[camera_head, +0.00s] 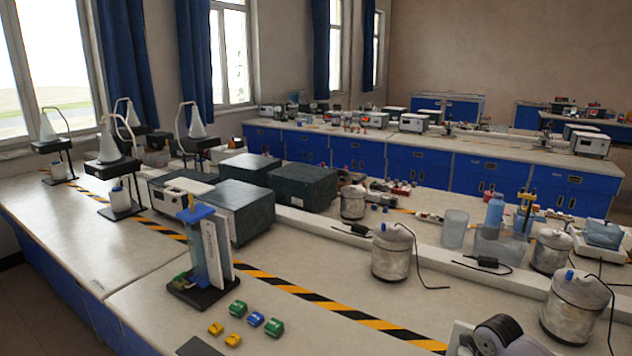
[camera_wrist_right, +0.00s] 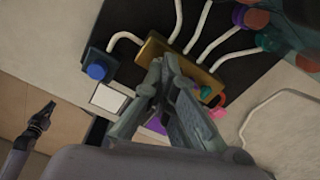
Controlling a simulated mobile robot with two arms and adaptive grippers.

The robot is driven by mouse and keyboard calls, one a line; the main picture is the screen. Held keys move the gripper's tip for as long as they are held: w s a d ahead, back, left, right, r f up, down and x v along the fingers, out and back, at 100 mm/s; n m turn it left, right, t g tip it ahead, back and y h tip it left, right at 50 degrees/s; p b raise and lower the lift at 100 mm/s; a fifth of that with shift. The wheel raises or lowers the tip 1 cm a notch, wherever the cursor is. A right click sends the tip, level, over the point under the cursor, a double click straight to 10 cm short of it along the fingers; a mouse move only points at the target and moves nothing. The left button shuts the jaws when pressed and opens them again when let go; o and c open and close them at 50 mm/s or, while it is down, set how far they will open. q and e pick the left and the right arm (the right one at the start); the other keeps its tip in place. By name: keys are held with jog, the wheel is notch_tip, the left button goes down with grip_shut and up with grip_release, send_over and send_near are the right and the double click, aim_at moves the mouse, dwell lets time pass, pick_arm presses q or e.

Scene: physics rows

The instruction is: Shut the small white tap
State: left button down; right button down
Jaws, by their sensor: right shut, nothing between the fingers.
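In the right wrist view my right gripper (camera_wrist_right: 164,66) is shut and empty. Its fingertips are over or against a brass-coloured block (camera_wrist_right: 186,68) on a dark board; I cannot tell whether they touch it. Several white tubes (camera_wrist_right: 198,25) run from the block. Small coloured parts, one green (camera_wrist_right: 206,92) and one pink (camera_wrist_right: 218,113), show beside the right finger. I cannot make out a small white tap; the fingers cover part of the block. A dark jaw-like end (camera_wrist_right: 41,118) at the left looks like my left gripper, too small to read. The head view shows neither gripper clearly.
A blue knob (camera_wrist_right: 96,72) on a dark box and a white square (camera_wrist_right: 108,98) lie left of the fingers. Purple and green round parts (camera_wrist_right: 266,40) stand at the upper right. In the head view metal pots (camera_head: 392,255) and a blue stand (camera_head: 195,240) occupy the bench.

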jog(key=m+p, duration=0.1)
jog(key=m, duration=0.2)
jog(key=shift+r+m, duration=0.1)
jog(key=shift+m, duration=0.2)
jog(key=shift+m+p, duration=0.65)
jog(key=shift+m, duration=1.05)
jog(key=c, duration=2.3)
grip_release()
jog(key=shift+o, duration=0.8)
notch_tip(320, 180, up, 7)
jog(key=p, duration=0.5)
